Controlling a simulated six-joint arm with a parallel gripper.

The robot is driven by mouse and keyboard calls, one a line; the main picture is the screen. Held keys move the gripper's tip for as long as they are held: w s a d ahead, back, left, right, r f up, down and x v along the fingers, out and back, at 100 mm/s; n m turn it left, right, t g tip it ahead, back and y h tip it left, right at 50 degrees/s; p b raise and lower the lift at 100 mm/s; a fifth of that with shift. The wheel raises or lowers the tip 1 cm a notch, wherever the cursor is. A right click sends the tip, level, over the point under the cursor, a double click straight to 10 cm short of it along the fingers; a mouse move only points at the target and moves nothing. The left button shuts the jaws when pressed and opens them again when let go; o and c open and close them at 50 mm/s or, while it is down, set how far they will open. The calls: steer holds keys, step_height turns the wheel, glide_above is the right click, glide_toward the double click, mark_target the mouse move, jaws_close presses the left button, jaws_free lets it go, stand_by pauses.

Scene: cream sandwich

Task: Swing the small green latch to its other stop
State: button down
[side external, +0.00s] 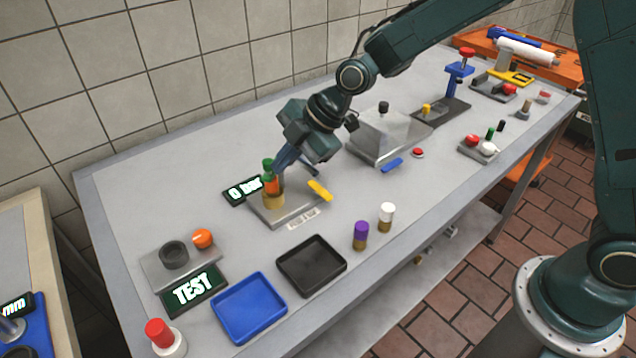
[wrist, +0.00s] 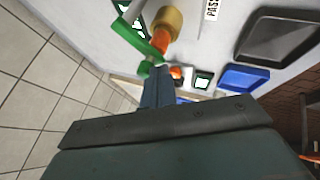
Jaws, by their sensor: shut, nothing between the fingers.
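The small green latch (wrist: 143,42) shows in the wrist view as a slanting green bar with a round green end, beside a brass cylinder (wrist: 168,20) with an orange part. In the side external view green parts (side external: 267,163) show at the top of the orange and brass fitting (side external: 274,200), on a grey plate (side external: 293,212). My gripper (wrist: 158,72) is shut and empty, its tips close to the latch's green end. I cannot tell if they touch. In the side external view my gripper (side external: 281,163) reaches down from the right and partly hides the fitting.
A yellow piece (side external: 320,190) sits at the plate's right edge, and a "0 bar" display (side external: 243,190) stands left of the fitting. Black (side external: 312,266) and blue (side external: 249,307) trays lie in front. Purple- and white-capped (side external: 387,212) cylinders stand to the right. The table left of the display is clear.

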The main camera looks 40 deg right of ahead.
mark_target(266, 178)
steer(key=shift+a, duration=0.15)
steer(key=m, duration=0.1)
steer(key=a+m+t+h, duration=0.1)
steer(key=shift+w+a+m, duration=0.1)
steer(key=shift+w+m, duration=0.2)
steer(key=shift+w, duration=0.05)
steer(key=m, duration=0.1)
steer(key=w+a+m+t+h, duration=0.1)
steer(key=m+h, duration=0.1)
steer(key=shift+w+a+m+t, duration=0.2)
steer(key=shift+w+m+t, duration=0.1)
steer(key=shift+m, duration=0.1)
steer(key=m+h, duration=0.1)
steer(key=w+m+h, duration=0.1)
steer(key=shift+w+a+m, duration=0.15)
steer(key=shift+a+m, duration=0.15)
steer(key=shift+a, duration=0.05)
steer(key=w+d+m+g+h, duration=0.1)
steer(key=w+d+m+h, duration=0.1)
steer(key=w+m+h, duration=0.3)
steer(key=shift+w+d+m, duration=0.15)
steer(key=shift+w+m, duration=0.9)
steer(key=shift+m, duration=0.85)
steer(key=shift+w+d, duration=0.1)
